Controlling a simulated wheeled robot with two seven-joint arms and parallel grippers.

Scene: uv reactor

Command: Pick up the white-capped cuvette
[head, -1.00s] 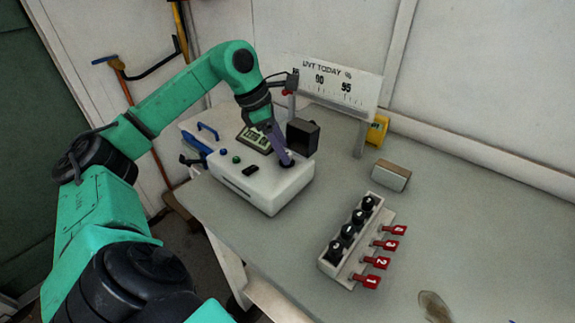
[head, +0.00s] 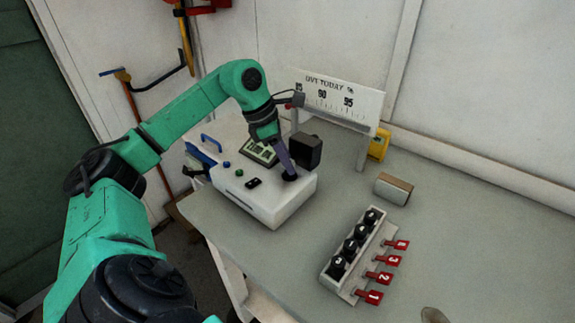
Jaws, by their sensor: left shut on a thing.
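My left gripper (head: 287,168) reaches down to the top of a white instrument box (head: 265,208). Its jaws are shut on a small dark piece (head: 290,177) at the right part of the box top. The fingers cover most of this piece, and I cannot tell whether it is a cuvette or a part of the box. I see no white cap. A pale rack (head: 334,279) on the right holds several black-capped cuvettes (head: 356,240) in a row, with red numbered tags (head: 379,277) along its right side.
A black block (head: 306,151) stands up beside my left gripper. A scale board (head: 337,99) stands behind the box. A small brown-and-grey block (head: 393,189) and a yellow device (head: 379,144) are on the grey table (head: 480,245). The table's right side is largely clear.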

